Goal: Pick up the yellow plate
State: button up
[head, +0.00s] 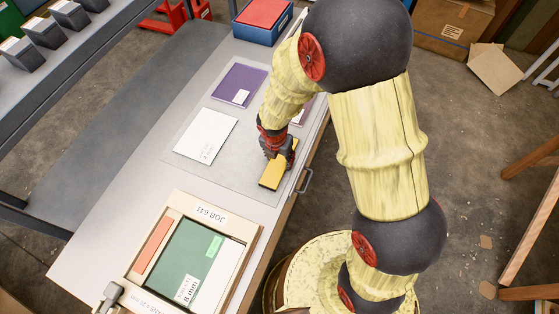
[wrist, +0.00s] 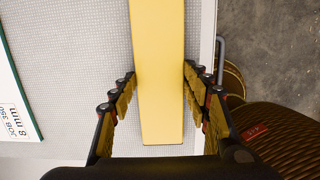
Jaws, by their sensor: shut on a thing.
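The yellow plate (head: 272,174) is a flat narrow strip at the right edge of the grey mat on the bench in the head view. In the wrist view the yellow plate (wrist: 160,80) runs up the middle, between the two fingers. My gripper (wrist: 159,78) is shut on the plate, with a finger against each long side. In the head view my gripper (head: 284,154) reaches down over the plate's far end and hides part of it. I cannot tell whether the plate touches the mat.
A white plate (head: 205,136) and a purple plate (head: 239,84) lie on the mat (head: 243,163). Another purple piece is partly hidden by my arm. A wooden job tray (head: 254,232) holding green, white and orange plates stands nearer. A blue bin (head: 258,34) stands at the far end.

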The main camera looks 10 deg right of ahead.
aim_at(280, 159)
jog(key=shift+c, duration=0.2)
jog(key=shift+r, duration=0.4)
notch_tip(280, 159, up, 2)
jog(key=shift+w+r+p, duration=0.1)
jog(key=shift+r+p, duration=0.05)
jog(key=shift+p, duration=0.65)
jog(key=s+d+r+p, duration=0.4)
jog(key=s+r, duration=0.6)
jog(key=s, duration=0.3)
jog(key=shift+d, duration=0.7)
jog(key=shift+f, duration=0.1)
